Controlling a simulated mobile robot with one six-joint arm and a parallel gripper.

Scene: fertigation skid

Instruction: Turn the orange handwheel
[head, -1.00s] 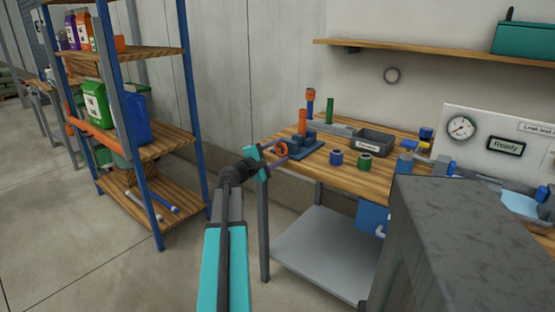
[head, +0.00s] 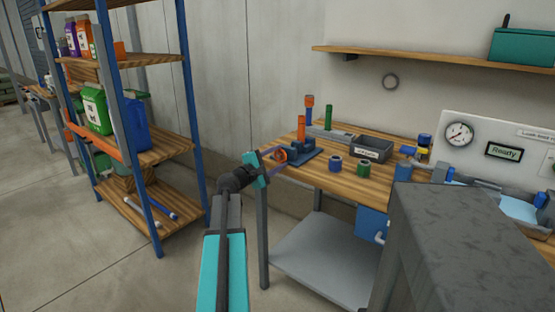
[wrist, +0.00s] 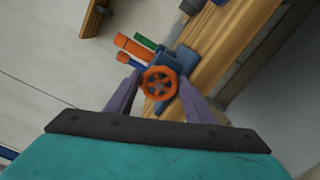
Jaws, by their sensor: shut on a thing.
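The orange handwheel (head: 280,156) is on the front of a blue fixture (head: 303,156) at the left end of the wooden workbench. It also shows in the wrist view (wrist: 159,83), as a spoked wheel between my two purple fingers. My gripper (head: 277,162) is shut on the handwheel, with one finger on either side of its rim (wrist: 158,90). The wrist view is strongly tilted against the bench. The exact contact points at the rim are too small to make out.
Orange and green upright pieces (head: 328,117) stand behind the fixture. Blue (head: 335,164) and green (head: 363,167) fittings and a grey bin (head: 371,149) are to its right. A shelf rack (head: 190,110) stands left of my arm. A grey block (head: 440,240) fills the lower right.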

